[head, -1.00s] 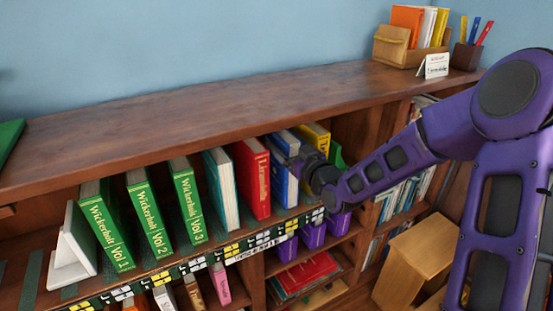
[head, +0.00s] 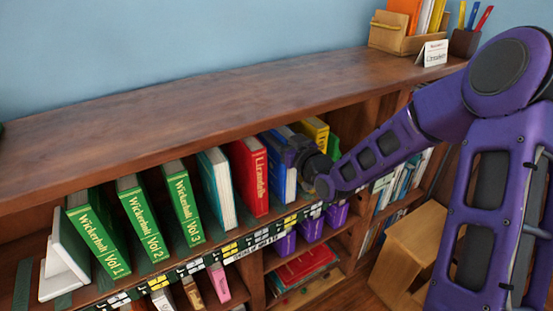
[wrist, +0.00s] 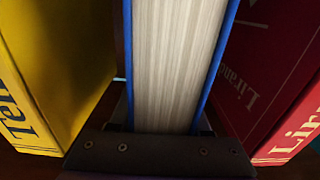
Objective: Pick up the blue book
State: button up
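The blue book (head: 276,165) stands upright on the upper shelf, between the red book (head: 249,178) on its left and the yellow book (head: 314,131) on its right. My gripper (head: 297,155) is at the blue book and hides part of it in the head view. In the wrist view, the blue book's pale page edges (wrist: 178,60) and blue covers lie between my two dark fingers (wrist: 163,120). The fingers lie close along both covers, but I cannot tell whether they press on it.
In the wrist view, the yellow book (wrist: 50,70) and red book (wrist: 270,85) stand close on either side. Several green books (head: 148,218) and a teal book (head: 217,188) stand farther left. The bookcase top (head: 200,110) overhangs this shelf. A wooden stool (head: 410,245) stands at right.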

grip_shut()
jog(key=shift+r, duration=0.15)
dwell(0.9)
